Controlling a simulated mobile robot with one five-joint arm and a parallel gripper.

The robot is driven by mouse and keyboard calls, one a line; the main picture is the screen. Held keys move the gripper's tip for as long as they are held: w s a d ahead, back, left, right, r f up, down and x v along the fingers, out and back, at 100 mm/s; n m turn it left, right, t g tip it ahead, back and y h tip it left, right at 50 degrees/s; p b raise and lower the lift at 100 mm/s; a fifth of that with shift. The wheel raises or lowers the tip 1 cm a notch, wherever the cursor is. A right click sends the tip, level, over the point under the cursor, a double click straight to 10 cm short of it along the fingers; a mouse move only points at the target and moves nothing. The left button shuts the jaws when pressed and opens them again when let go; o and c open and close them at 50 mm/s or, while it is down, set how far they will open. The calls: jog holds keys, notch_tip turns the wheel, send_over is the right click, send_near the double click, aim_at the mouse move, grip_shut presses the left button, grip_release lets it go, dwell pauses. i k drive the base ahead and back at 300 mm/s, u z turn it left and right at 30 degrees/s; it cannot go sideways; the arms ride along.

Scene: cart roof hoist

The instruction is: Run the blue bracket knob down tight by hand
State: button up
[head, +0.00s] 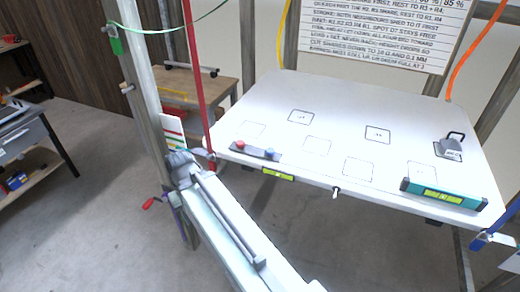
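A small blue round knob (269,153) sits at the right end of a dark flat bracket (255,152) on the near left part of the white panel. A red knob (240,145) sits at the bracket's left end. How far the blue knob is screwed down is too small to tell. A pale arm, apparently mine, reaches up from the bottom centre. Its grey end, which looks like my gripper (180,163), is beside the wooden post, left of the panel and apart from the blue knob. Its fingers cannot be made out.
The white panel (340,112) carries outlined squares, a teal level (443,194) and a dark weight (449,147). A wooden post (145,95) and a red strap (197,80) stand at its left. A red-handled crank (153,202) sticks out from the post.

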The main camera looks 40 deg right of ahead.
aim_at(270, 152)
jog(key=k, duration=0.9)
jog(key=z, duration=0.85)
jog(key=i, duration=1)
jog(key=u, duration=0.1)
